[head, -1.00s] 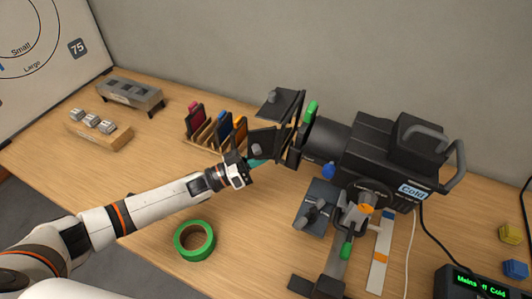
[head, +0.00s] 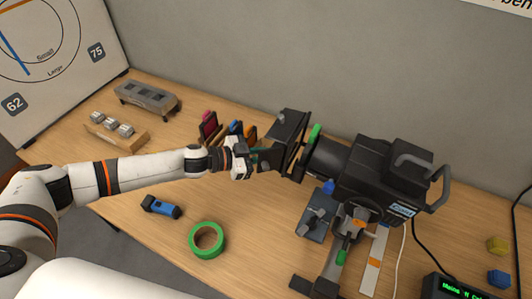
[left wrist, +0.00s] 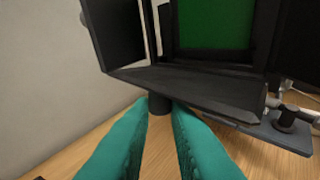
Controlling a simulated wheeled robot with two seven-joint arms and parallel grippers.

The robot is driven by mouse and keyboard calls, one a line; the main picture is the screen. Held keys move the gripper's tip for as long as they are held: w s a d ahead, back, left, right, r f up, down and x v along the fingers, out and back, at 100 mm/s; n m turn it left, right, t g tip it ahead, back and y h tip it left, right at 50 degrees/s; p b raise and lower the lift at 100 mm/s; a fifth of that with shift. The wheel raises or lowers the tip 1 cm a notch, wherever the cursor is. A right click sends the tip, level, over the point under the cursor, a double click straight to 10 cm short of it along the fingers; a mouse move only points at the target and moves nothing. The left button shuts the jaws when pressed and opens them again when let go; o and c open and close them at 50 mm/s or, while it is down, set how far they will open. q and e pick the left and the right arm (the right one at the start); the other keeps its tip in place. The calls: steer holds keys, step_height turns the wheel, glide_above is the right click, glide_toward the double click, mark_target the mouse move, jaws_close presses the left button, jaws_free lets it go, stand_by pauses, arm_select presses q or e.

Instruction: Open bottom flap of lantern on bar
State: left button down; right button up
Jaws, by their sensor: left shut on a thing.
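The black lantern (head: 365,170) is mounted over the table, its open flaps facing left. One dark flap (head: 287,128) with a small knob stands at its front. The bottom flap (left wrist: 190,88) spans the left wrist view as a dark panel below the green front opening (left wrist: 215,25). In the head view the left gripper (head: 256,160) is at the lantern's front, where the fingers partly hide the lower flap. My right gripper is not in view.
A rack of coloured frames (head: 209,126) stands just behind my left gripper. A green tape roll (head: 207,240) and a blue torch (head: 161,207) lie on the table in front. A grey clamp base (head: 315,215) stands below the lantern. The front left table is mostly clear.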

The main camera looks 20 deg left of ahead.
arm_select(q)
steer(key=shift+r, duration=0.2)
stand_by(0.5)
steer(key=c, duration=1.4)
jaws_free()
steer(key=shift+o, duration=0.2)
steer(key=b+v, duration=0.4)
steer(key=v, duration=0.8)
steer(key=shift+r, duration=0.2)
